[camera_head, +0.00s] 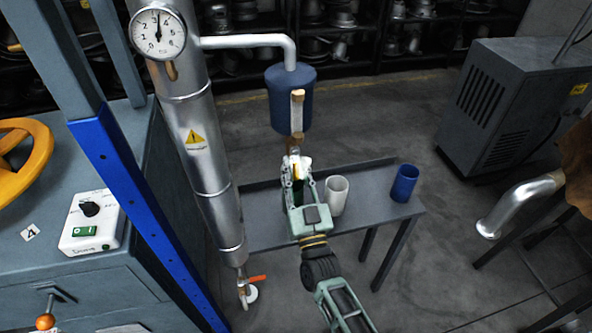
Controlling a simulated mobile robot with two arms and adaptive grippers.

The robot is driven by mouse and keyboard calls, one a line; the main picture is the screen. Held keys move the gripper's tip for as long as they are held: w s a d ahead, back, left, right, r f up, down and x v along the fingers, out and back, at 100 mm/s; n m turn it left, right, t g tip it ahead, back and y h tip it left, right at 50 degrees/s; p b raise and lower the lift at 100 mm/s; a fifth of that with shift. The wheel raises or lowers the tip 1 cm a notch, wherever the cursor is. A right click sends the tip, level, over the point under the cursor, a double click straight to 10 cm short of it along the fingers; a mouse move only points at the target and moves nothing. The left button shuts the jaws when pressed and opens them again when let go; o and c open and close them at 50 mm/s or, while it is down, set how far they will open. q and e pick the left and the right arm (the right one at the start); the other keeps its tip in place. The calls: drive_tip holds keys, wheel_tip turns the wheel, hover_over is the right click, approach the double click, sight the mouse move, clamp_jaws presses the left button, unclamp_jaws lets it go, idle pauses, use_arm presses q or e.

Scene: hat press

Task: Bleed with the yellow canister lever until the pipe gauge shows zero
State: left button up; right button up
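The blue canister (280,98) hangs from a white pipe branching off the large metal pipe (200,135). A pale upright tube with tan ends runs down its front, and a small brass fitting (294,141) is below it. My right gripper (298,163) is just under the canister, its fingers around or beside a small white and yellow part, likely the yellow lever. The fingers hide most of this part, and I cannot tell whether they grip it. The pipe gauge (158,34) has its dark needle pointing almost straight up, away from the low end. My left gripper is out of view.
A grey bench (262,232) behind my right arm holds a white cup (337,195) and a blue cup (404,183). An orange-handled valve (257,278) is at the pipe's foot. A blue post (135,195) and a control box (92,222) stand left.

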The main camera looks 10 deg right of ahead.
drive_tip(key=shift+o, duration=0.5)
drive_tip(key=shift+s+f, duration=0.1)
drive_tip(key=shift+s, duration=0.1)
drive_tip(key=v, duration=1.1)
drive_tip(key=shift+s, duration=0.25)
drive_tip(key=shift+a+f, duration=0.1)
drive_tip(key=shift+f, duration=0.05)
drive_tip(key=s+f+n+g+y, duration=0.1)
drive_tip(key=s+f+g, duration=0.3)
drive_tip(key=f, duration=0.7)
drive_tip(key=s+f+n+g+p, duration=0.1)
drive_tip(key=s+f+g, duration=0.25)
drive_tip(key=f, duration=0.75)
drive_tip(key=s+f+n+g+y, duration=0.1)
drive_tip(key=s+f+g, duration=0.3)
drive_tip(key=f, duration=0.7)
drive_tip(key=s+d+f+g+h, duration=0.1)
drive_tip(key=s+d+f+g, duration=0.2)
drive_tip(key=s, duration=0.6)
drive_tip(key=s+d+f+g+h+p, duration=0.1)
drive_tip(key=s+d+f+g, duration=0.2)
drive_tip(key=s+f, duration=0.4)
drive_tip(key=s+d+f+g, duration=0.4)
drive_tip(key=s+d+f, duration=0.1)
drive_tip(key=s, duration=0.7)
drive_tip(key=shift+s+d+f+m+h, duration=0.2)
drive_tip(key=shift+s+f+m+h, duration=0.15)
drive_tip(key=shift+f, duration=0.3)
